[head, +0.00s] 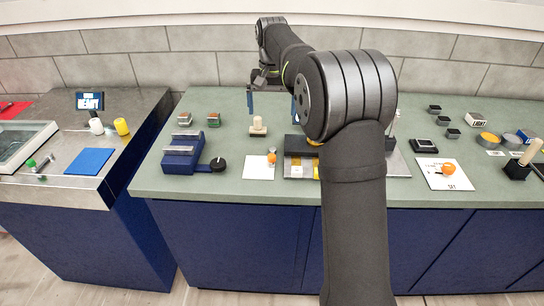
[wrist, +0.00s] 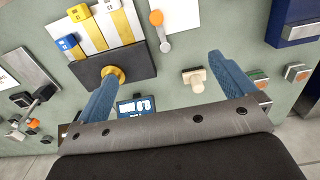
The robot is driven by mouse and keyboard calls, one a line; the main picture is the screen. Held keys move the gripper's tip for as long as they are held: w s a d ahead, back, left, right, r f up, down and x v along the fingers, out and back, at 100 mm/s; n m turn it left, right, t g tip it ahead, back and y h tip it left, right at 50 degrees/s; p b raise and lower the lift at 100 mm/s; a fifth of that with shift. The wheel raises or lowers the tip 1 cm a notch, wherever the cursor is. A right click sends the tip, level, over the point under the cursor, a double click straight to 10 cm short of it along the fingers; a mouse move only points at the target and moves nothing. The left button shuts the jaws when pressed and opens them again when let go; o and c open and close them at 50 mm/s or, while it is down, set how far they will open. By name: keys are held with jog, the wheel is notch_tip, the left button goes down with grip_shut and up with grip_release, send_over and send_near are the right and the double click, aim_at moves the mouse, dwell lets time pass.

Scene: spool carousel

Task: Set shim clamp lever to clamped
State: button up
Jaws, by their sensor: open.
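A small lever with an orange ball knob (head: 271,158) lies on a white plate (head: 256,172) at the counter's front; the wrist view shows its knob (wrist: 156,18) and pale arm at the top. Another orange-knobbed lever (head: 448,168) is on a white plate farther right. A blue fixture (head: 183,153) at left has a black round knob on its side. No readable label shows which is the shim clamp lever. My gripper (head: 272,104) is open above the back of the counter.
A beige knobbed piece (head: 258,125) stands near my fingers. A dark-edged block with yellow strips (wrist: 115,62) is partly hidden by my arm in the head view. Small blocks (head: 214,119) stand at left, and cups and trays (head: 489,139) at right.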

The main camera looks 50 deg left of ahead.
jog(key=shift+r, duration=0.45)
